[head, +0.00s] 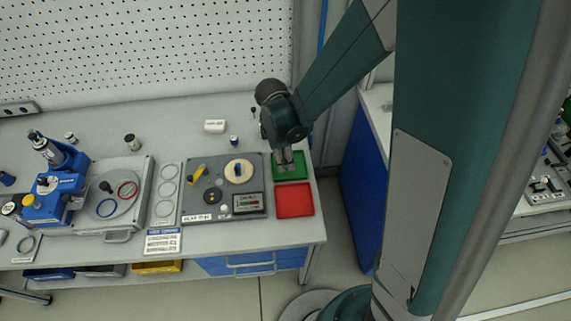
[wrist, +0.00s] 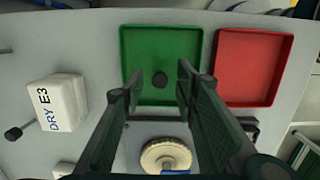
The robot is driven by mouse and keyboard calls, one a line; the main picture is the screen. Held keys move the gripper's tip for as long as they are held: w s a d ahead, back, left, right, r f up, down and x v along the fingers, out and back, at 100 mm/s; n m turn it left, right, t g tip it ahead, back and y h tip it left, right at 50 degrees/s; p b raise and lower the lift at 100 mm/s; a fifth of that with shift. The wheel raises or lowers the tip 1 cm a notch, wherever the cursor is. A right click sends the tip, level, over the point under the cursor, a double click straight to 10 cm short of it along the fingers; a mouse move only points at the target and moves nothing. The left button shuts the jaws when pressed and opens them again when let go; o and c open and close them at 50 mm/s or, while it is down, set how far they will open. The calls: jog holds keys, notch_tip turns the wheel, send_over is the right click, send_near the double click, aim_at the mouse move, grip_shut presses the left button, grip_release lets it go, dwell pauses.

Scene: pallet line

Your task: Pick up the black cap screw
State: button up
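A small dark round piece, which looks like the black cap screw (wrist: 159,80), is on the green tray (wrist: 184,35) in the wrist view. Its lower part cannot be made out. My gripper (wrist: 159,79) is open, with one finger on each side of the piece and a visible gap on both sides. The height of the fingertips above the tray is unclear. In the head view my gripper (head: 285,160) points down over the back of the green tray (head: 291,174), and the piece cannot be made out there.
The red tray (wrist: 251,68) is beside the green one. A white box marked DRY E3 (wrist: 55,103) stands to the left, with another dark-headed pin (wrist: 13,133) beyond it. A cream disc (wrist: 166,155) lies nearer. The panel (head: 200,217) is left of the trays.

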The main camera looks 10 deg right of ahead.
jog(key=shift+d+f, duration=0.1)
jog(key=shift+f, duration=0.7)
jog(key=c, duration=0.8)
